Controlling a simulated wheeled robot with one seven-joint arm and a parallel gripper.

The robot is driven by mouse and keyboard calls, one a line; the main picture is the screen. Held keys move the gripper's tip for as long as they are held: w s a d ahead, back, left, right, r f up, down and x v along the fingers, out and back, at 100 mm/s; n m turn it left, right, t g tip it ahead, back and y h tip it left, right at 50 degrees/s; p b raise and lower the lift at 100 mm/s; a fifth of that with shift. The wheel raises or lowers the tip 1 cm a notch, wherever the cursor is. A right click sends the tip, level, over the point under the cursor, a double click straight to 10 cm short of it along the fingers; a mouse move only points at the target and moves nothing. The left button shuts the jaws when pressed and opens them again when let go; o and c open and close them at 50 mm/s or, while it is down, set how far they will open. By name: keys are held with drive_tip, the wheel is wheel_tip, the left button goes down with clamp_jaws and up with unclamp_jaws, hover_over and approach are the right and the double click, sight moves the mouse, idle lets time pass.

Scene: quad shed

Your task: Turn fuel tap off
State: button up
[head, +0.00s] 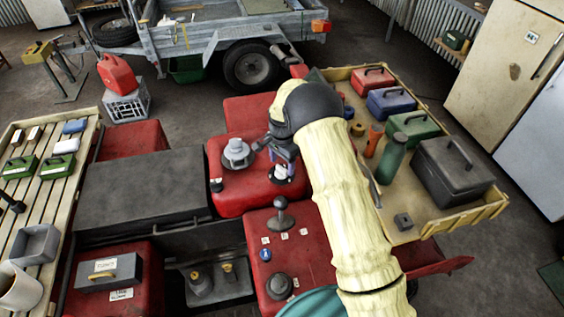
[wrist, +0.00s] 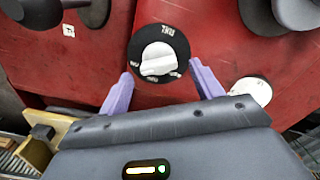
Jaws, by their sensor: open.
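The fuel tap (wrist: 158,53) is a white knob on a round black plate with white lettering, set on a red panel. The lettering is too small and turned to read surely, so I cannot tell which mark the knob points at. In the head view the tap (head: 281,174) shows partly below my gripper. My gripper (wrist: 160,76) is open, with one purple finger on each side of the tap's lower part in the wrist view. In the head view my gripper (head: 284,155) is partly hidden by the arm.
A grey cap (head: 237,152) stands left of the tap. A black-knobbed lever (head: 281,215) stands in front of it. A white disc (wrist: 253,92) lies close to the right finger. A wooden tray (head: 405,225) with boxes and bottles is at right, and a trailer (head: 215,40) stands behind.

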drive_tip(key=shift+a+f, duration=0.1)
drive_tip(key=shift+f, duration=0.4)
drive_tip(key=shift+s+a+f, duration=0.15)
drive_tip(key=shift+f, duration=0.05)
drive_tip(key=shift+d, duration=0.25)
drive_tip(key=shift+a, duration=0.1)
drive_tip(key=c, duration=1)
drive_tip(key=shift+f+n, duration=0.1)
drive_tip(key=shift+n, duration=0.4)
drive_tip(key=n+b, duration=0.2)
drive_tip(key=n, duration=0.2)
drive_tip(key=shift+b, duration=0.3)
drive_tip(key=n+b, duration=0.1)
drive_tip(key=n, duration=0.6)
drive_tip(key=shift+b, duration=0.3)
drive_tip(key=shift+s, duration=0.1)
